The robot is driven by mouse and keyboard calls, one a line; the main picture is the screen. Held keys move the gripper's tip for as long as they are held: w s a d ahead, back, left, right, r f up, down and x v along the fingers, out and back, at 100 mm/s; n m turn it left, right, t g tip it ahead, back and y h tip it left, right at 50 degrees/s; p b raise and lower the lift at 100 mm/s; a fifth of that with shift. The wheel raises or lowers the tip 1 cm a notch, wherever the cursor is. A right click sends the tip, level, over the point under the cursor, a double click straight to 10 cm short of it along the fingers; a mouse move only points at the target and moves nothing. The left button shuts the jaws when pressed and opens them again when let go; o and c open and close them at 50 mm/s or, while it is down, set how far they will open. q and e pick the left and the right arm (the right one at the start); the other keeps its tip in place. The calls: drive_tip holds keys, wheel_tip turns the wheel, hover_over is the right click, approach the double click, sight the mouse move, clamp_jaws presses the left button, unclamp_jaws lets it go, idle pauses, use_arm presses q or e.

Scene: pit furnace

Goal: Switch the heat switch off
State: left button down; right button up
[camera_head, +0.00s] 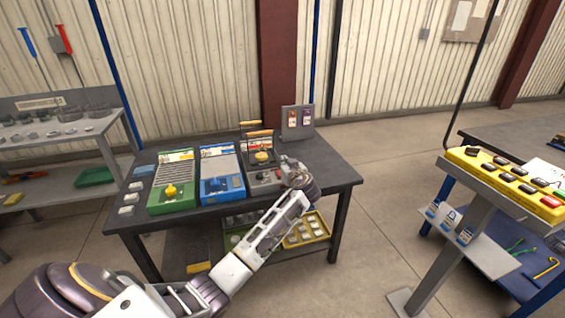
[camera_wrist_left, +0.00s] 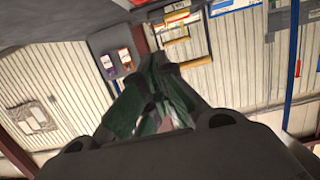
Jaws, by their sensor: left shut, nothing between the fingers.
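My left arm reaches from the lower left to the dark workbench (camera_head: 330,168). My left gripper (camera_head: 297,178) is shut and empty at the front right of a grey device (camera_head: 262,174) with small controls on its front and wooden-handled parts above. The gripper partly covers the device's right side. I cannot tell which control is the heat switch. My right gripper is out of view.
A green unit (camera_head: 172,188) and a blue unit (camera_head: 221,178) stand left of the grey device. A yellow button box (camera_head: 503,180) stands on a post at right. A yellow tray (camera_head: 306,230) is on the lower shelf.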

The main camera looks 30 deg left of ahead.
use_arm(q)
drive_tip(key=shift+r+v, duration=0.15)
drive_tip(key=shift+v, duration=0.7)
drive_tip(key=shift+r+v, duration=0.15)
drive_tip(key=shift+v, duration=0.7)
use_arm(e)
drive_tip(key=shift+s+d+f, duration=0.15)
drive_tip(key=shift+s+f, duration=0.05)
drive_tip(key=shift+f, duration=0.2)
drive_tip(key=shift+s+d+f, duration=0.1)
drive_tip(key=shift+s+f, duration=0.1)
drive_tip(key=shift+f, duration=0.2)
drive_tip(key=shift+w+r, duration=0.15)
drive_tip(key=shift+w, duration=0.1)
